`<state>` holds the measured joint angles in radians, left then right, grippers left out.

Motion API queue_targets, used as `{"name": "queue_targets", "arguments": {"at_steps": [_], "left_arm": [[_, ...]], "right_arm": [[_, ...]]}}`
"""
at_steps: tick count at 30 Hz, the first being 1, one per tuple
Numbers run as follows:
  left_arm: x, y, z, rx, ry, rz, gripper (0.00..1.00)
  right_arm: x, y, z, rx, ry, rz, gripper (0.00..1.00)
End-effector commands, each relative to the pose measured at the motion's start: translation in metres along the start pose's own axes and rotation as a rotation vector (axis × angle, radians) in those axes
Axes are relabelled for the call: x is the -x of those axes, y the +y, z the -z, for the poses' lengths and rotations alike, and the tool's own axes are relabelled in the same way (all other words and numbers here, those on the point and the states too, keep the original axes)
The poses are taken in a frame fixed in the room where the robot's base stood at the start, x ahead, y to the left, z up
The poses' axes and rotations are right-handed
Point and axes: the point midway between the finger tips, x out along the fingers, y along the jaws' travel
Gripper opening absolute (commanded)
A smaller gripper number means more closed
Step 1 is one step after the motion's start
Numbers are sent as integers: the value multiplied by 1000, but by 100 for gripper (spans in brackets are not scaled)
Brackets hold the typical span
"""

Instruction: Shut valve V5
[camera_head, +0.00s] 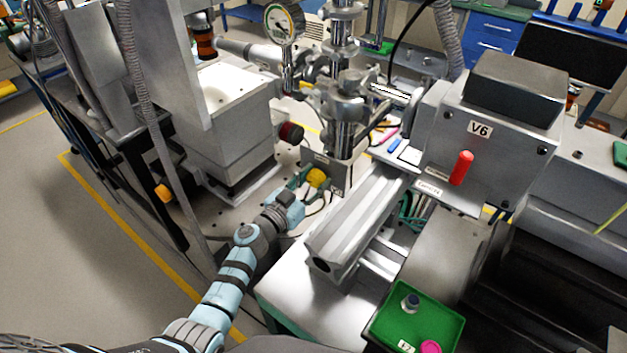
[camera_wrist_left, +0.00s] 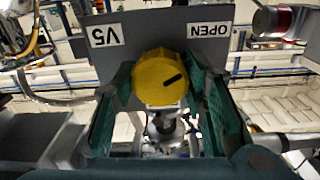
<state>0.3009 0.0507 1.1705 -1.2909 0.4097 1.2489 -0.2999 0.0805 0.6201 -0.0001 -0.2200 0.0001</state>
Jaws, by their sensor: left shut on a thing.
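Valve V5 has a round yellow knob (camera_wrist_left: 160,80) with a dark slanted pointer mark. It sits in front of a grey plate (camera_wrist_left: 160,32) labelled "V5" on the left and "OPEN" on the right. These labels look upside down in the left wrist view. My left gripper (camera_wrist_left: 161,95) has its green fingers on both sides of the knob and is shut on it. In the head view the yellow knob (camera_head: 316,178) is at the middle, with my left gripper (camera_head: 305,180) at it. My right gripper is not in view.
A valve box labelled V6 with a red handle (camera_head: 461,167) stands to the right. A dark red round knob (camera_head: 291,133) sits just above my left gripper. A green tray (camera_head: 450,322) with small items is at the front. A pressure gauge (camera_head: 284,24) stands above.

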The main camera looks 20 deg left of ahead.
Motion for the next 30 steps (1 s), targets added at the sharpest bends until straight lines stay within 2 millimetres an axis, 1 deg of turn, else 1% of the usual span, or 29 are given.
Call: {"name": "queue_targets", "arguments": {"at_steps": [5,11,17,30], "left_arm": [[0,0,0,-34,-1,0,11],[0,0,0,-135,-1,1,11],[0,-1,0,-296,-1,1,11],[0,-1,0,-714,-1,0,11]], "right_arm": [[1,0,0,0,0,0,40],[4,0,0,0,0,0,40],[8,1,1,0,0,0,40],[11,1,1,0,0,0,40]]}}
